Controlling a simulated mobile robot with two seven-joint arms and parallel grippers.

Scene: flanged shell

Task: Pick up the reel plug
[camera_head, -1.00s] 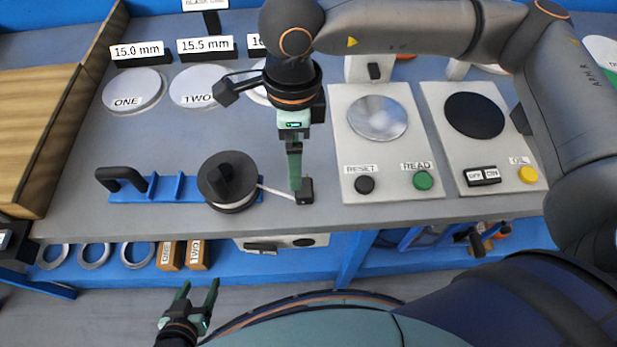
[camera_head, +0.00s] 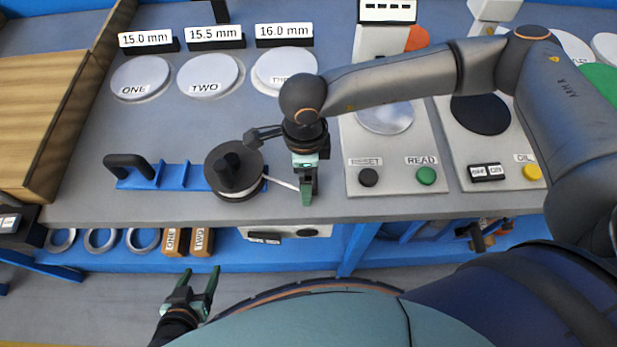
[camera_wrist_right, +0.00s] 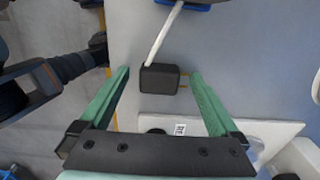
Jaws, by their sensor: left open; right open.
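The reel plug (camera_wrist_right: 160,79) is a small black block on the end of a white cable (camera_head: 282,184). In the right wrist view it sits between the fingers of my right gripper (camera_wrist_right: 160,73), with a gap on each side. In the head view my right gripper (camera_head: 307,190) points down over the plug and mostly hides it. The cable runs left to the black-topped reel (camera_head: 236,170) on a blue base. My left gripper (camera_head: 200,272) is open and empty, off the table's front edge.
Right of the plug stands a light panel with RESET and READ buttons (camera_head: 427,176). A second panel with an OIL button (camera_head: 532,172) is beside it. Labelled discs (camera_head: 211,76) lie behind. Rings and blocks (camera_head: 173,242) sit on a lower shelf.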

